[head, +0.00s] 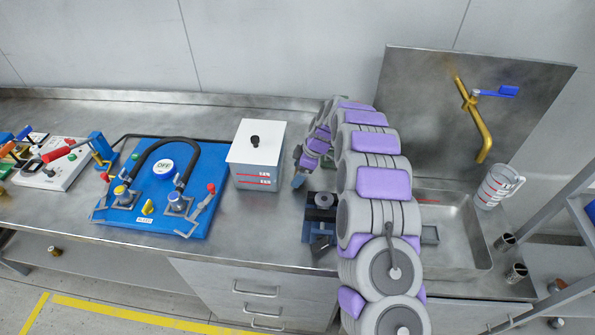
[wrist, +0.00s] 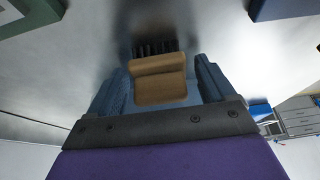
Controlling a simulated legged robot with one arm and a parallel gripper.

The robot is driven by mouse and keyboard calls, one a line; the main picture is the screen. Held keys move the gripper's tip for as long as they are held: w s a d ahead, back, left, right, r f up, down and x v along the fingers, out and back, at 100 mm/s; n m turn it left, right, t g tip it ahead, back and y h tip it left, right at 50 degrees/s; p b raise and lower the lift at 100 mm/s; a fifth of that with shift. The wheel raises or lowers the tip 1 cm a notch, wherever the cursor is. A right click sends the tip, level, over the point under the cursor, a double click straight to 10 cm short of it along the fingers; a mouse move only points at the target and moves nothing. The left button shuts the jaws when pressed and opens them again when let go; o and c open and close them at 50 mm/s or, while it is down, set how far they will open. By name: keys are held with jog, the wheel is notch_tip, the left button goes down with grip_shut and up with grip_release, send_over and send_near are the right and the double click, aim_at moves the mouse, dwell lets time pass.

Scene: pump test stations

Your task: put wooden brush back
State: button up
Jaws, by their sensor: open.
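In the wrist view the wooden brush (wrist: 160,90) is a tan block with dark bristles along its far edge. It lies between the two blue fingers of my gripper (wrist: 163,82). The jaws are open, with a finger on each side of the brush. A narrow gap seems to show beside it; contact cannot be told. In the head view my gripper (head: 298,178) is low over the steel bench, just right of the grey box. The brush cannot be made out in the head view.
A grey box (head: 256,172) with a white lid stands close left of my gripper. A dark fixture (head: 318,228) is to the right. Farther left is a blue pump board (head: 158,214). A sink (head: 457,240), brass tap (head: 477,124) and measuring jug (head: 496,187) are at right.

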jog(key=p+v, duration=0.3)
jog(key=v, duration=0.9)
jog(key=s+d+r+m, duration=0.1)
jog(key=s+r+m, duration=0.2)
jog(key=s+r, duration=0.4)
jog(key=s+d+r+m+g+h, duration=0.1)
jog(key=s+d+r+m, duration=0.3)
jog(key=s, duration=0.9)
jog(key=s+d+r+m+h, duration=0.2)
jog(key=s+d+r+m, duration=0.25)
jog(key=s, duration=0.95)
jog(key=s+d+f+m, duration=0.1)
jog(key=s+d+m, duration=0.1)
jog(key=s, duration=0.6)
jog(key=s+d+f+m+g+h, duration=0.1)
jog(key=s+d+m, duration=0.2)
jog(key=s, duration=0.4)
jog(key=shift+s+f+m, duration=0.25)
jog(key=shift+s+m, duration=0.15)
jog(key=shift+m, duration=0.15)
jog(key=shift+d, duration=0.1)
jog(key=shift+c, duration=0.3)
